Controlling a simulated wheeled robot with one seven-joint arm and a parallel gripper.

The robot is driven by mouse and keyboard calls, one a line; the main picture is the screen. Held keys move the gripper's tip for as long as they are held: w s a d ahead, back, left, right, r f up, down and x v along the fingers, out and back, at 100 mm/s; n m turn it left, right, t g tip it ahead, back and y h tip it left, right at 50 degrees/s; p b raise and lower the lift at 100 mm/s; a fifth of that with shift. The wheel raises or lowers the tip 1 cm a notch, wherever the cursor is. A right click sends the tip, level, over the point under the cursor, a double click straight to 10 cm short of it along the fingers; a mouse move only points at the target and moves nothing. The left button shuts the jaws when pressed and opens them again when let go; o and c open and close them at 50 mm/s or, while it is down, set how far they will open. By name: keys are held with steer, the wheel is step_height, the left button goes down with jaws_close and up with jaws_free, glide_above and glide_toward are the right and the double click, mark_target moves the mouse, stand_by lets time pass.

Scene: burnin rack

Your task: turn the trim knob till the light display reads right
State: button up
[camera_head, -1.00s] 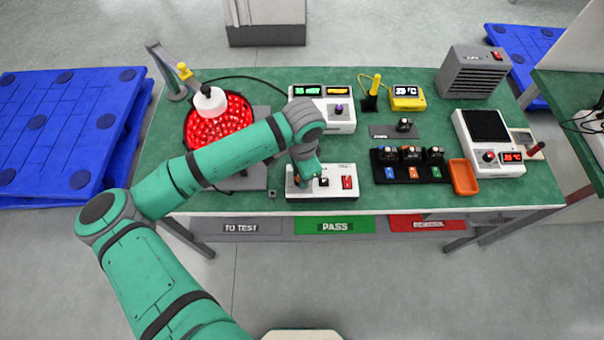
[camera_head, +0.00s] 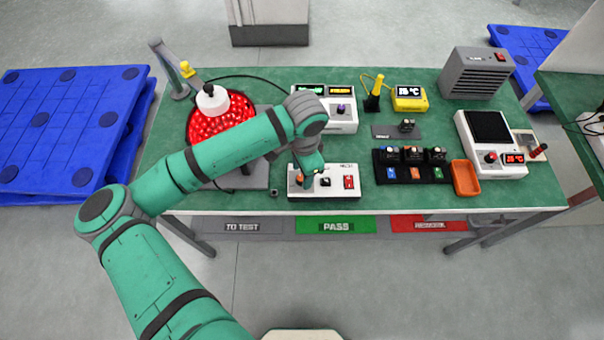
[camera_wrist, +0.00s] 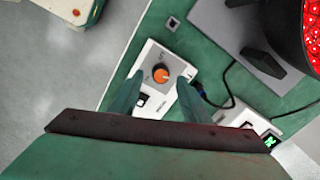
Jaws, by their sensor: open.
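The orange trim knob (camera_wrist: 160,73) sits on a white control box (camera_wrist: 156,57), which also has a dark switch. In the head view the box (camera_head: 338,191) stands at the bench's front edge, with a red switch on its right. My gripper (camera_wrist: 160,80) is open, its fingers on either side of the knob; I cannot tell whether they touch it. In the head view my gripper (camera_head: 304,182) partly hides the knob. Behind, a white meter (camera_head: 342,126) has a green display (camera_head: 310,88), half hidden by my arm and unreadable, a yellow display and a purple knob.
A black rack (camera_head: 380,173) with several small modules, an orange tray (camera_head: 466,178) and a white instrument (camera_head: 482,160) stand to the right. Green bench (camera_head: 400,204) is bare in front of the rack.

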step_height(320, 180, up, 9)
steer(key=shift+f, duration=0.2)
steer(key=shift+s+d, duration=0.15)
steer(key=shift+a, duration=0.2)
